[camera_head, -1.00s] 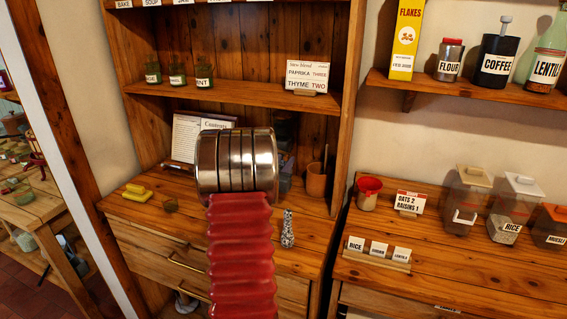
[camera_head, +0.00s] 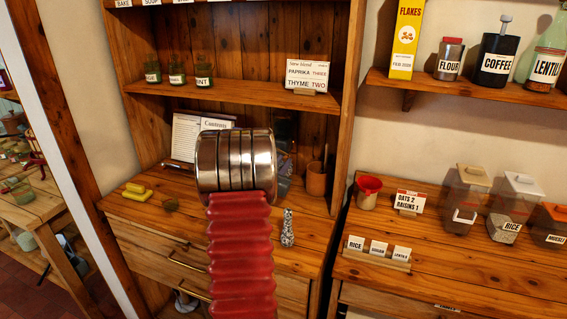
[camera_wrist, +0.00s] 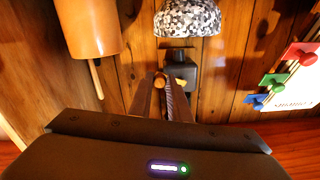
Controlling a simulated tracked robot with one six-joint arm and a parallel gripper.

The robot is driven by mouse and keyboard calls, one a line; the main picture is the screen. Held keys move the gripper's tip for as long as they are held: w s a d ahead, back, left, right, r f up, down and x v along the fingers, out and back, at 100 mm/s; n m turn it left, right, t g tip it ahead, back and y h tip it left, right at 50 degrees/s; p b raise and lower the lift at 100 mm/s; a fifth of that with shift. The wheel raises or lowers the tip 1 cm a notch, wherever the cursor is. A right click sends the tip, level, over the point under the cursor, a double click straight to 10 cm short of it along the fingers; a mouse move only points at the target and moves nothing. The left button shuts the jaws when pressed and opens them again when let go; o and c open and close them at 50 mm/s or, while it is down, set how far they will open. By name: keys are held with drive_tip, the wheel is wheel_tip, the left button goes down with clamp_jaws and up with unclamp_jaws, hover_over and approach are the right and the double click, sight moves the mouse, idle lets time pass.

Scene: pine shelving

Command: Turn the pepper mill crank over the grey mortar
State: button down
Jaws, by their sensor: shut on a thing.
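My gripper (camera_wrist: 162,88) shows in the wrist view, its two dark fingers closed around a small tan knob (camera_wrist: 160,78). The knob sits close to a black body (camera_wrist: 181,70), which looks like the pepper mill; its crank arm is not clear. The wrist picture is upside down. The speckled grey mortar (camera_wrist: 187,18) is at the top of it, its rim facing the black body, with a gap between them. In the head view, my own arm hides the gripper and most of the mill.
A terracotta cup (camera_head: 316,180) with a stick stands at the counter's right; it also shows in the wrist view (camera_wrist: 87,25). An open book (camera_head: 190,138) leans behind. Yellow blocks (camera_head: 137,191) lie at the left. Green jars (camera_head: 177,73) stand on the shelf above.

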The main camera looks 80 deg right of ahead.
drive_tip(key=shift+w+f+m, duration=0.1)
drive_tip(key=shift+f+m, duration=0.1)
drive_tip(key=shift+m, duration=0.3)
drive_tip(key=c, duration=1.6)
unclamp_jaws()
drive_tip(key=shift+c, duration=0.2)
drive_tip(key=shift+a, duration=0.1)
drive_tip(key=w+a, duration=0.1)
drive_tip(key=a, duration=1.2)
drive_tip(key=shift+w+a, duration=0.15)
drive_tip(key=shift+a, duration=0.15)
